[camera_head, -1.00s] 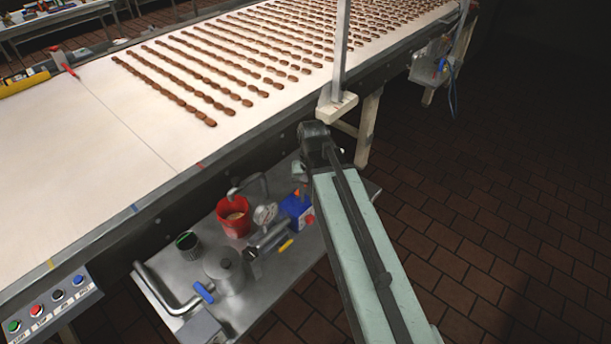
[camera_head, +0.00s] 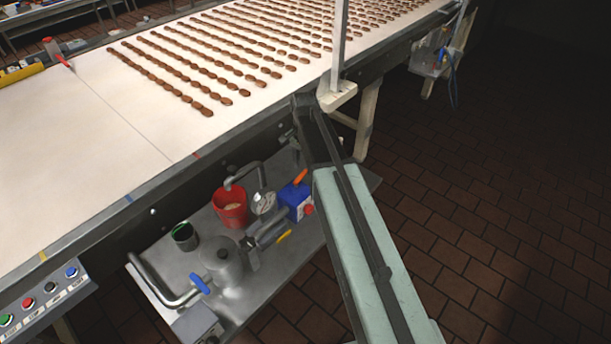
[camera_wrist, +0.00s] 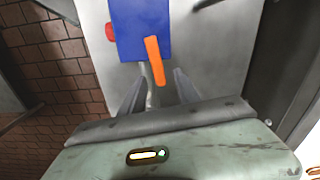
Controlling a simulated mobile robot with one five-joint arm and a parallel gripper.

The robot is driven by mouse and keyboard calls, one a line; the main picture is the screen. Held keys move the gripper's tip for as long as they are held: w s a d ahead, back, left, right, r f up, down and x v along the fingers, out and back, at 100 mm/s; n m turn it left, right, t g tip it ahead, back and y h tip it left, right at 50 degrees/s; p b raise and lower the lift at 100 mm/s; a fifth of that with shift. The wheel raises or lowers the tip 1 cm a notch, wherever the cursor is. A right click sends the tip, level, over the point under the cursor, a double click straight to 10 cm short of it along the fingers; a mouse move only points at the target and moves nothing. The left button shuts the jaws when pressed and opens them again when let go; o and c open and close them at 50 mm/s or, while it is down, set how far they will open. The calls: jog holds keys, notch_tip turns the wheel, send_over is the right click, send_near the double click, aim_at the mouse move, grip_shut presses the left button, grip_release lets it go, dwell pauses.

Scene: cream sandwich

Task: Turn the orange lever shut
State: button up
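The orange lever (camera_head: 300,177) sits on the blue box (camera_head: 296,201), which stands at the right end of the metal shelf. In the wrist view the orange lever (camera_wrist: 153,55) lies aslant over the edge of the blue box (camera_wrist: 128,32), its lower end pointing toward me. My gripper (camera_wrist: 159,74) is open and empty there. The lever's lower end appears between its two fingers, but I cannot tell whether they touch or how far apart they are in depth. In the head view my gripper (camera_head: 288,138) is small and dark, above the box.
The conveyor (camera_head: 100,120) with rows of biscuits runs above and behind the shelf. A red cup (camera_head: 230,210), a gauge (camera_head: 263,202) and a metal pot (camera_head: 222,262) crowd the shelf left of the box. The tiled floor (camera_head: 480,220) on the right is clear.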

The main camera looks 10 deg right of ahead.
jog(key=shift+f, duration=0.75)
jog(key=shift+r, duration=0.1)
grip_shut()
jog(key=shift+d, duration=0.15)
